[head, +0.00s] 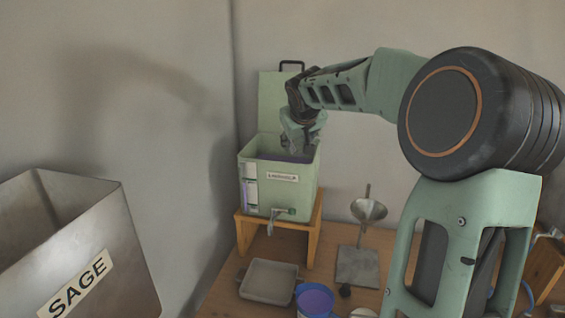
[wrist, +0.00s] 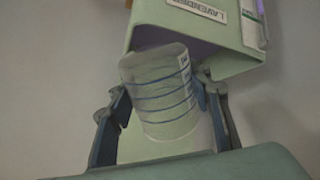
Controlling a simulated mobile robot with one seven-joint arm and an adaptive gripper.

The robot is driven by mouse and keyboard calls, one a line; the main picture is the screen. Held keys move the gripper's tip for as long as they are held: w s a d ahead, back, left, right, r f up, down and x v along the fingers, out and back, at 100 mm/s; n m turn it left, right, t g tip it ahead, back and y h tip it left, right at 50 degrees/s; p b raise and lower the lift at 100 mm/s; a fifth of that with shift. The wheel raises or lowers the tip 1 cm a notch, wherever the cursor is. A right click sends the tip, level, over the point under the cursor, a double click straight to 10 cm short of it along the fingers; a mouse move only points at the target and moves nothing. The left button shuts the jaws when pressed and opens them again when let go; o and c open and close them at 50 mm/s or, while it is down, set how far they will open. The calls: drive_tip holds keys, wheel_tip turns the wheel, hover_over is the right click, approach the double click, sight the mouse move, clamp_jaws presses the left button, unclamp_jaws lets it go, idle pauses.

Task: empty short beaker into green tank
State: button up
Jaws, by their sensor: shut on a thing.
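The green tank (head: 272,210) stands on a wooden stand with its lid raised behind it. Its label reads LAVENDER, and purple liquid shows through the open top and the side gauge. In the wrist view the tank (wrist: 190,38) appears upside down. My gripper (head: 302,142) is over the tank's open top. In the wrist view, my gripper (wrist: 165,105) is shut on the short beaker (wrist: 162,98), a clear vessel with blue lines. The beaker is tilted, with one end near the tank's opening. I cannot tell whether liquid is left in it. The beaker is not clear in the head view.
A steel bin marked SAGE (head: 75,245) stands at the left front. On the wooden table are a shallow grey tray (head: 269,281), a container of purple liquid (head: 315,301) and a funnel on a stand (head: 368,210). The tank's tap (head: 281,213) sticks out in front.

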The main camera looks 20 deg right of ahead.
drive_tip(key=shift+s+f+t+b, duration=0.15)
drive_tip(key=shift+f+t+b, duration=0.65)
drive_tip(key=shift+b, duration=1.3)
drive_tip(key=shift+s+d+r+m+t+p, duration=0.15)
drive_tip(key=shift+s+r+m+t+p, duration=0.25)
drive_tip(key=shift+s+r+t, duration=0.3)
drive_tip(key=shift+s+d+f+t, duration=0.1)
drive_tip(key=shift+s+f+t, duration=0.35)
drive_tip(key=shift+t, duration=0.35)
drive_tip(key=shift+s+d+f+m+t+b, duration=0.15)
drive_tip(key=shift+s+f+m+t+b, duration=0.3)
drive_tip(key=shift+f+m+t+b, duration=0.4)
drive_tip(key=shift+s+r+t+b, duration=0.3)
drive_tip(key=shift+r+t+b, duration=0.1)
drive_tip(key=shift+t+b, duration=0.6)
drive_tip(key=shift+s+d+r+h+b, duration=0.15)
drive_tip(key=shift+r+h+b, duration=0.15)
drive_tip(key=shift+b, duration=0.2)
